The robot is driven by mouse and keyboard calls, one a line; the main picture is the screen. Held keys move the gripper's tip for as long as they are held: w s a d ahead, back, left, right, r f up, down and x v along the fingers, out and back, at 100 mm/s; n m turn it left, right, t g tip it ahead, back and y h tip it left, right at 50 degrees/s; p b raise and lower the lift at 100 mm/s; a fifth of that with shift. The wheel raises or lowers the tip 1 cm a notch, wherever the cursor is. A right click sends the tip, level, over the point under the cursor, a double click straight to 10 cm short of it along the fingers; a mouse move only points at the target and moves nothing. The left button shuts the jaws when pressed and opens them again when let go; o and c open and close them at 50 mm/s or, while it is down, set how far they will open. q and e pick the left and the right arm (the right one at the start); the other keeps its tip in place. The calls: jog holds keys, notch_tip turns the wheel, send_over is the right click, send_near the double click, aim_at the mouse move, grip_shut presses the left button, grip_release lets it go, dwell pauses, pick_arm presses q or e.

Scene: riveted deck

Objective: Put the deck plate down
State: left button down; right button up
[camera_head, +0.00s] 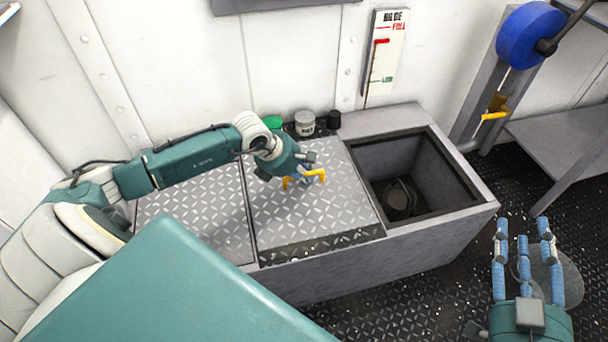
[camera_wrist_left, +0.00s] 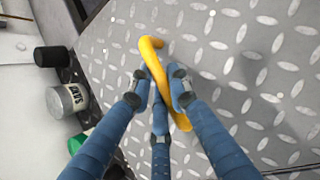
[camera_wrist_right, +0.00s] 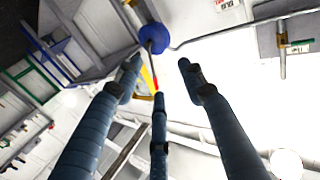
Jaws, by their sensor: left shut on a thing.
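The deck plate (camera_head: 340,200) is a grey metal diamond-tread panel with a yellow handle (camera_wrist_left: 153,60). It lies over the middle of the grey bench-like box, left of an open square hatch (camera_head: 420,170). I cannot tell whether it touches the box everywhere. My left gripper (camera_head: 303,178) is shut on the yellow handle; the left wrist view shows its blue fingers (camera_wrist_left: 160,88) around it. My right gripper (camera_head: 524,235) is open and empty, over the dark floor at the right, fingers spread.
A second tread panel (camera_head: 190,220) lies left of the plate. A green object (camera_head: 273,122), a grey tin (camera_head: 305,123) and a black cylinder (camera_head: 334,119) stand along the back edge. A dark round object (camera_head: 399,198) sits inside the hatch. A blue wheel (camera_head: 530,35) is upper right.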

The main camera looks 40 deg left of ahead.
pick_arm(q)
jog(key=c, duration=1.6)
grip_release()
jog(key=shift+c, duration=0.2)
